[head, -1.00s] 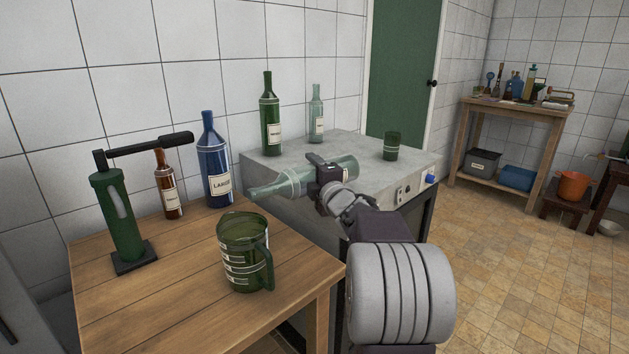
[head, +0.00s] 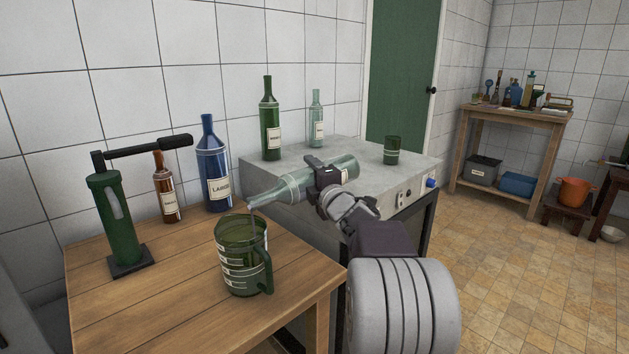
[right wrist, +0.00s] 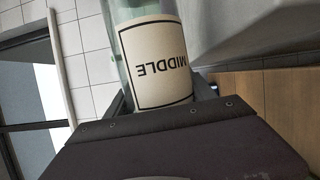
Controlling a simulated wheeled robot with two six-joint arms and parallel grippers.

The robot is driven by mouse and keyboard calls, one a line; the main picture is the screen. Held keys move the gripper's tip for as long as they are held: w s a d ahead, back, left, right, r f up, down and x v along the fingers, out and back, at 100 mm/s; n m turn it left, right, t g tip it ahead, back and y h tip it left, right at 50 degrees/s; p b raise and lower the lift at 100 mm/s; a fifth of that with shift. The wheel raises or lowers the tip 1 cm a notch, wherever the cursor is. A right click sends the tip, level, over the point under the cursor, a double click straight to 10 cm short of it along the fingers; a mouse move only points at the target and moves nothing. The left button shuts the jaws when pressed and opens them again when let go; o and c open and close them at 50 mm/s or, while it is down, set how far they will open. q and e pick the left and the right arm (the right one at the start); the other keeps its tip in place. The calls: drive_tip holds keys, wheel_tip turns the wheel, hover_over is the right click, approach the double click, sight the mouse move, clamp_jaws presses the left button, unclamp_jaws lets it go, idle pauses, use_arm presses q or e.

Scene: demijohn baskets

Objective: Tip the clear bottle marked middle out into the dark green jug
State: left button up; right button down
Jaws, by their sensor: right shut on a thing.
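The clear bottle marked middle (head: 293,186) is tilted with its mouth low and to the left, above the jug's rim. A thin stream comes from its mouth and falls into the dark green jug (head: 240,270), which stands upright on the wooden table. My right gripper (head: 326,175) is shut around the bottle's body. The label MIDDLE (right wrist: 160,62) shows upside down in the right wrist view, between the fingers. The jug has pale marks on its side and a handle at right. My left gripper is not in view.
On the wooden table (head: 130,310) stand a green corking tool (head: 117,225), a small brown bottle (head: 167,190) and a blue bottle marked large (head: 213,165). The grey bench top (head: 270,172) holds a green bottle (head: 270,125), another clear bottle (head: 316,122) and a green cup (head: 391,150).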

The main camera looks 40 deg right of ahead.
drive_tip(key=shift+a+r+n, duration=0.15)
drive_tip(key=shift+r+n, duration=0.35)
drive_tip(key=shift+r, duration=0.3)
drive_tip(key=shift+r+b, duration=0.15)
drive_tip(key=shift+b, duration=0.15)
drive_tip(key=shift+a+r+n+t, duration=0.3)
drive_tip(key=shift+r+n, duration=0.3)
drive_tip(key=shift+r, duration=0.15)
drive_tip(key=shift+a+r+n+b, duration=0.3)
drive_tip(key=shift+r+n+b, duration=0.25)
drive_tip(key=shift+r, duration=0.35)
drive_tip(key=shift+d+f+m+p, duration=0.15)
drive_tip(key=shift+d+f+m, duration=0.15)
drive_tip(key=shift+f, duration=0.25)
drive_tip(key=shift+d+f+m+p, duration=0.15)
drive_tip(key=shift+f+m, duration=0.2)
drive_tip(key=shift+f, duration=0.2)
